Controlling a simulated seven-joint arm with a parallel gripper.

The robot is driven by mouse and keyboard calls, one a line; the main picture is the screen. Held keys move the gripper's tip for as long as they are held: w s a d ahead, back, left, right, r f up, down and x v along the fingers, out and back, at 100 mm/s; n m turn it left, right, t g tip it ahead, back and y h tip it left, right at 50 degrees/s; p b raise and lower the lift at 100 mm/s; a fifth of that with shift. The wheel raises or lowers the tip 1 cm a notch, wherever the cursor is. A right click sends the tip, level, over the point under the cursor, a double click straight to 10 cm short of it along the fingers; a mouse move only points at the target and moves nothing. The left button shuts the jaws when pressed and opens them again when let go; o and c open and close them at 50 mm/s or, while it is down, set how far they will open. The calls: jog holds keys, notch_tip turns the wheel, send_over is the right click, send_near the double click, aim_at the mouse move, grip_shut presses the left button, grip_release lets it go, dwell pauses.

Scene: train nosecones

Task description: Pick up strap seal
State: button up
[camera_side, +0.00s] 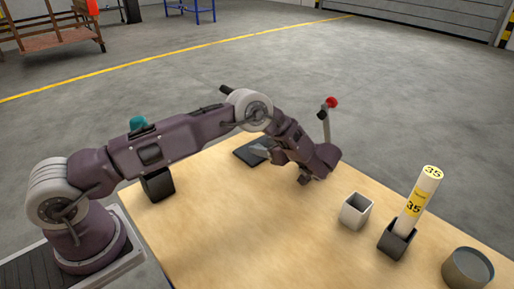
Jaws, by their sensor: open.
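My gripper (284,160) is at the end of the bent arm, low over the middle of the wooden table, beside a flat black tray or mat (243,147). Its jaws are open, but the fingers are small and partly hidden by my wrist. A pale grey pointed piece (258,150) shows at the edge of the black mat, close to the gripper. I cannot tell whether it is a finger or a separate thing. I cannot make out a strap seal for certain.
A white square cup (355,212) stands right of the gripper. A black square holder (396,243) holds a tilted pale cylinder (421,197) marked 35. A grey round tin (468,268) is at the right edge. A red-knobbed lever (331,103) rises behind my wrist. The table's front middle is clear.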

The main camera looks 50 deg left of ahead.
aim_at(258, 145)
jog(key=x, duration=0.5)
jog(key=shift+w+d+f, duration=0.1)
jog(key=shift+w, duration=0.25)
grip_shut()
